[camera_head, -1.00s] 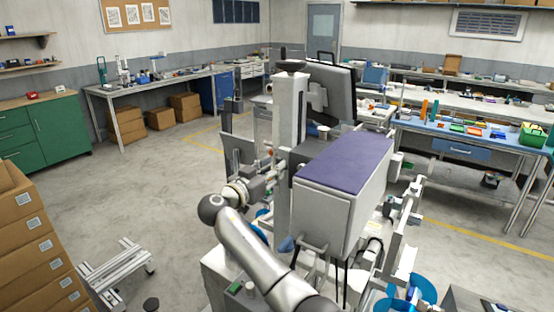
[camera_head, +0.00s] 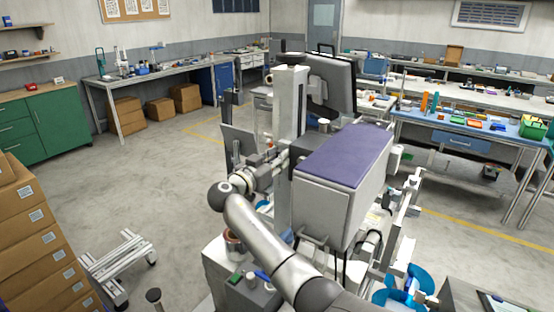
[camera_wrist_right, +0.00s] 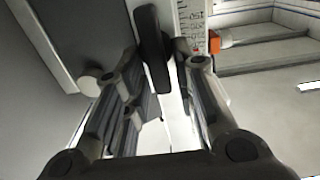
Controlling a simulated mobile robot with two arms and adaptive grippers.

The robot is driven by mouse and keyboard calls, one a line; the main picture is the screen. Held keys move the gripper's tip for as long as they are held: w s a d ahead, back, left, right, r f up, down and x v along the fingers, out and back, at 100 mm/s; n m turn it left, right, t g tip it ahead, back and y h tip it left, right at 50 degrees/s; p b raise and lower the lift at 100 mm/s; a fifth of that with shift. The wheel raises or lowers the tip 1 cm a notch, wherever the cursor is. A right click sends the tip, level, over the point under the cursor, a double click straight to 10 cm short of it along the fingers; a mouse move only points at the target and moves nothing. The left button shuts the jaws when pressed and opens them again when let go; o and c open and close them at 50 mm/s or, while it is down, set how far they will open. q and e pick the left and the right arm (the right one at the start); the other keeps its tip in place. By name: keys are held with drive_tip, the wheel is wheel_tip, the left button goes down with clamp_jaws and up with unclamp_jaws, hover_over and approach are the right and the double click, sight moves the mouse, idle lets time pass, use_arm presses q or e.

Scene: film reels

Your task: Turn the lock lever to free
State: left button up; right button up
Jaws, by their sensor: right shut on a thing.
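A dark lever (camera_wrist_right: 152,45) shows at the top of the right wrist view. It stands beside a pale strip with a printed scale. My right gripper (camera_wrist_right: 157,85) is shut on the lever, with one finger on each side of it. In the head view my right gripper (camera_head: 272,168) is at the left side of a pale upright column (camera_head: 291,105), but the lever is too small or hidden to make out there. My left gripper is not in view.
A box with a purple top (camera_head: 345,152) stands right of the column, with a monitor (camera_head: 330,82) behind. An orange block (camera_wrist_right: 214,42) sits beside the scale. A blue workbench (camera_head: 470,125) stands at right, stacked cartons (camera_head: 35,235) at left.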

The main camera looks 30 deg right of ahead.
drive_tip(key=shift+w+a+f+n+b, duration=0.1)
drive_tip(key=shift+w+f+n+b, duration=0.35)
drive_tip(key=shift+n, duration=2.5)
drive_tip(key=shift+w+a+f+n+b, duration=0.15)
drive_tip(key=shift+n+b, duration=0.55)
drive_tip(key=shift+n, duration=2.3)
drive_tip(key=shift+w+a+f+n+b, duration=0.1)
drive_tip(key=shift+w+f+n+b, duration=0.3)
drive_tip(key=shift+n, duration=2.55)
drive_tip(key=shift+s+r, duration=0.1)
drive_tip(key=shift+s, duration=0.05)
drive_tip(key=o, duration=0.8)
drive_tip(key=shift+c, duration=0.2)
drive_tip(key=v, duration=1.2)
